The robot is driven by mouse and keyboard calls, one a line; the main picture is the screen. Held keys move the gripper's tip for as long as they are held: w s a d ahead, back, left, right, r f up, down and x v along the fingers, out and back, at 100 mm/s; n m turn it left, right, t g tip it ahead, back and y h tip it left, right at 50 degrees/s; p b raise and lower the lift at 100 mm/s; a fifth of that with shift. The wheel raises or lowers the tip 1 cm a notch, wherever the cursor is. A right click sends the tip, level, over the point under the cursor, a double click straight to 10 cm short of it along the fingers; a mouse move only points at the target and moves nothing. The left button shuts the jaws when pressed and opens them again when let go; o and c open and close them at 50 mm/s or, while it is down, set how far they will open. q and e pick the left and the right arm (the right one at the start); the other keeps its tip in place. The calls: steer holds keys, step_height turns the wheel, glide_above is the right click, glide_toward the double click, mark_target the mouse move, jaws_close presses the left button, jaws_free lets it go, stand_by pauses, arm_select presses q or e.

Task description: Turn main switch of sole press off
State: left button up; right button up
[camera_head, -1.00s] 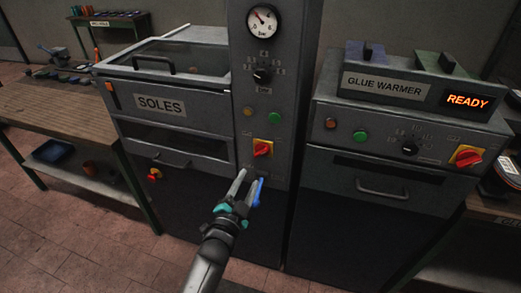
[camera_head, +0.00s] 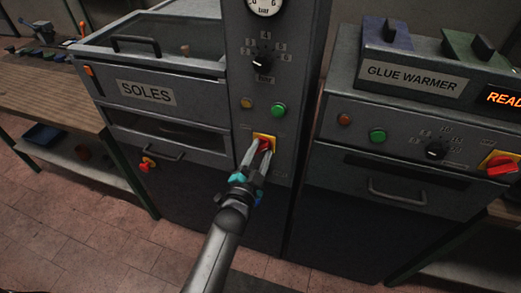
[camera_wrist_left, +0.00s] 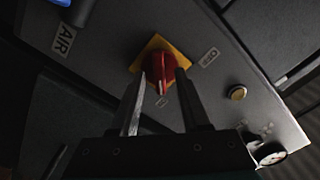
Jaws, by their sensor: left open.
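The sole press (camera_head: 165,128) with the SOLES label stands in front of me. Its main switch (camera_head: 265,142) is a red knob on a yellow plate, low on the grey control column. In the left wrist view the red knob (camera_wrist_left: 161,70) sits at the far end of the fingers. My left gripper (camera_head: 258,151) is open, with its fingertips at the knob, one on each side. I cannot tell whether they touch it. The fingers partly hide the knob in the head view. My right gripper is not in view.
Above the switch are a green button (camera_head: 278,110), an amber lamp (camera_head: 246,103), a black dial (camera_head: 262,64) and a gauge (camera_head: 266,4). The glue warmer (camera_head: 410,130) on the right has a similar red switch (camera_head: 502,165). A wooden bench (camera_head: 40,98) stands left.

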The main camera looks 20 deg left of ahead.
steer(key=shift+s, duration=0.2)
arm_select(q)
steer(key=shift+s, duration=0.1)
steer(key=shift+c, duration=0.4)
jaws_close()
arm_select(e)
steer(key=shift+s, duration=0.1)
